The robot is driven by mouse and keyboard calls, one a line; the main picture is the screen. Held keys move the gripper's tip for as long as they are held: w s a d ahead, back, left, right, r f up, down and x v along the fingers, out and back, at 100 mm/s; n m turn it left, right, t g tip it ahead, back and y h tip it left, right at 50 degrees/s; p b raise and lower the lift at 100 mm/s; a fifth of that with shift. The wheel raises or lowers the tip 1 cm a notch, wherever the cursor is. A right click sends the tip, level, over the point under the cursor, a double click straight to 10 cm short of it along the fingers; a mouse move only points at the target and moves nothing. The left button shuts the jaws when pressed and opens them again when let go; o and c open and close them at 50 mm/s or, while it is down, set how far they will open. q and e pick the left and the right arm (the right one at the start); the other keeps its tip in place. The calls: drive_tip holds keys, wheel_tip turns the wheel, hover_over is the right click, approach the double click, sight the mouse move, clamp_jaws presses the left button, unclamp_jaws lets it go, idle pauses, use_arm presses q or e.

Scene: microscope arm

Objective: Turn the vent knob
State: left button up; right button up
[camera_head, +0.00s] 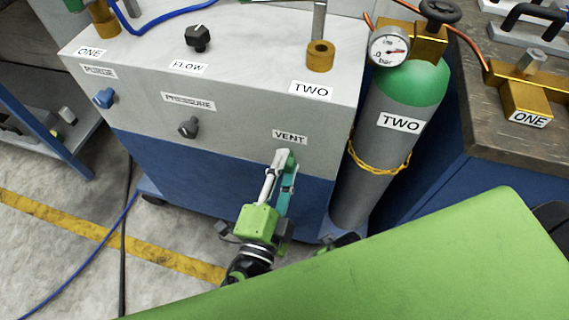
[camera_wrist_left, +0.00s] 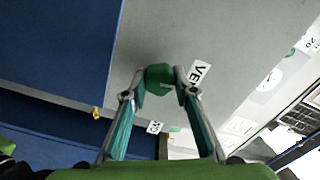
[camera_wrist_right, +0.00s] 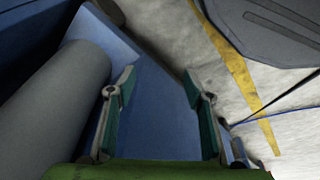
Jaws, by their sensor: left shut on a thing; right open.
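The vent knob (camera_wrist_left: 159,76) is green and shows in the left wrist view between my left fingertips, on the grey front panel of the cabinet. My left gripper (camera_wrist_left: 160,84) is shut on it, one finger on each side. In the head view the left gripper (camera_head: 285,158) is at the panel just below the VENT label (camera_head: 290,136), and its fingers mostly hide the knob. My right gripper (camera_wrist_right: 158,88) is open and empty in the right wrist view, near the blue cabinet side and the grey cylinder.
A grey cylinder with a green top (camera_head: 385,130) labelled TWO stands right of the cabinet (camera_head: 230,165). A black pressure knob (camera_head: 188,127) and a blue knob (camera_head: 104,97) are further left on the panel. A green surface (camera_head: 400,270) fills the lower right.

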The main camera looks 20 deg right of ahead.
use_arm(q)
drive_tip(key=shift+m, duration=1)
use_arm(e)
drive_tip(key=shift+s+f, duration=0.25)
drive_tip(key=shift+f, duration=0.4)
drive_tip(key=shift+s+f, duration=0.1)
drive_tip(key=shift+f, duration=0.05)
use_arm(q)
drive_tip(key=o, duration=1.1)
drive_tip(key=shift+d, duration=0.1)
